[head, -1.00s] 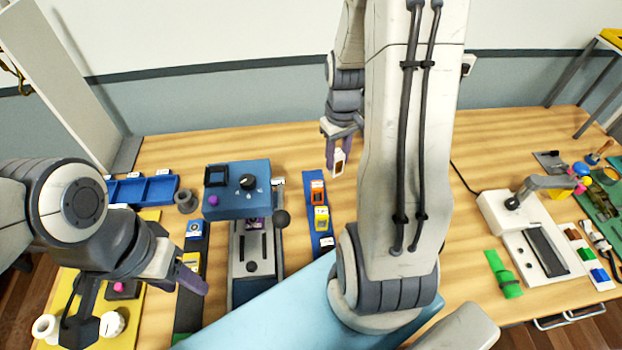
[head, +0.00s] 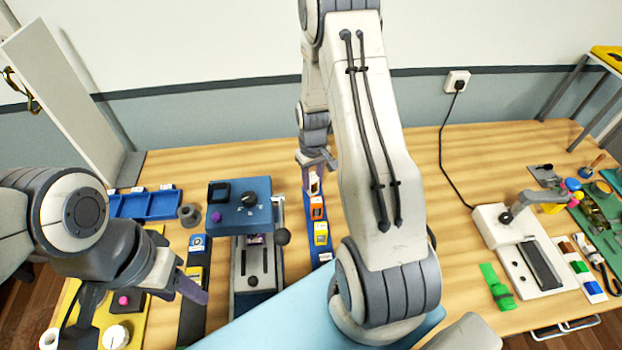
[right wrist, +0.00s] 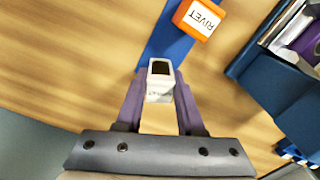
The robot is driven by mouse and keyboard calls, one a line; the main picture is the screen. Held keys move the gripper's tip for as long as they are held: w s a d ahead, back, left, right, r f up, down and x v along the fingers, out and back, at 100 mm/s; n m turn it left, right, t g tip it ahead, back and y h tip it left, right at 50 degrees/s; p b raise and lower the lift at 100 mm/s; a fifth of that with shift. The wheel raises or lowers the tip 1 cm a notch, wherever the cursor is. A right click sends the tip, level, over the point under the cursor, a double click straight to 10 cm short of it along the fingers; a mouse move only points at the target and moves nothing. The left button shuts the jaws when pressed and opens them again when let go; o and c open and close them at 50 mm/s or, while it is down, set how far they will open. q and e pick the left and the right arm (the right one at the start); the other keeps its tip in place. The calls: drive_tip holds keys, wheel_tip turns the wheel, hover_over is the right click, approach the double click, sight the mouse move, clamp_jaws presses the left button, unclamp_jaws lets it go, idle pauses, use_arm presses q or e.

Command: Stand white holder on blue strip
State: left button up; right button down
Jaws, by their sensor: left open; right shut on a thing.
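The white holder (head: 314,186) is gripped by my right gripper (head: 315,172) at the far end of the blue strip (head: 309,228). In the right wrist view the white holder (right wrist: 159,94) shows its dark open top between the purple fingers of the right gripper (right wrist: 160,88). It overlaps the end of the blue strip (right wrist: 163,42); I cannot tell whether it touches it. An orange holder (head: 317,208), labelled RIVET in the wrist view (right wrist: 198,20), and a yellow holder (head: 321,234) stand on the strip. My left gripper (head: 190,288) is open and empty at the left.
A blue-topped machine (head: 240,205) stands just left of the strip. A white device (head: 520,248) stands at the right. Bare table lies behind the strip.

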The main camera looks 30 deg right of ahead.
drive_tip(key=shift+f, duration=0.15)
drive_tip(key=c, duration=0.5)
unclamp_jaws()
